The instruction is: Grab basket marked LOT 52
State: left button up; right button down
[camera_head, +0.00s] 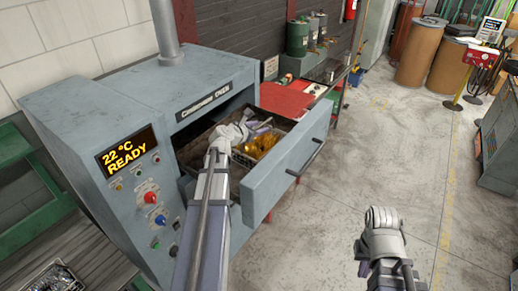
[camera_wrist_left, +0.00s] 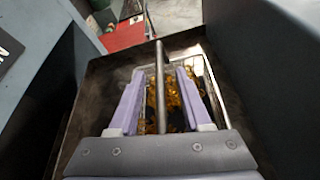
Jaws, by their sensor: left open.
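A wire basket (camera_wrist_left: 206,78) with golden springs sits in the pulled-out drawer (camera_head: 290,165) of the grey oven (camera_head: 150,110). The golden springs (camera_head: 262,146) also show in the head view. No LOT 52 marking is readable on the basket. My left gripper (camera_head: 256,129) is over the basket inside the drawer. In the left wrist view, its lavender fingers (camera_wrist_left: 160,74) are apart, with a dark bar, likely the basket's handle (camera_wrist_left: 158,90), between them in the picture. I cannot tell whether they touch it. My right arm shows at lower right, but its fingers are not visible.
The oven display (camera_head: 128,150) reads 22 °C READY. A red-topped table (camera_head: 288,99) stands behind the drawer. A tray with small metal parts (camera_head: 55,278) lies at lower left. Brown drums (camera_head: 420,50) stand at the back right. The floor right of the drawer is clear.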

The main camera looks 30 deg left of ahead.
pick_arm(q)
jog(key=shift+c, duration=0.2)
grip_shut()
dwell(1.1)
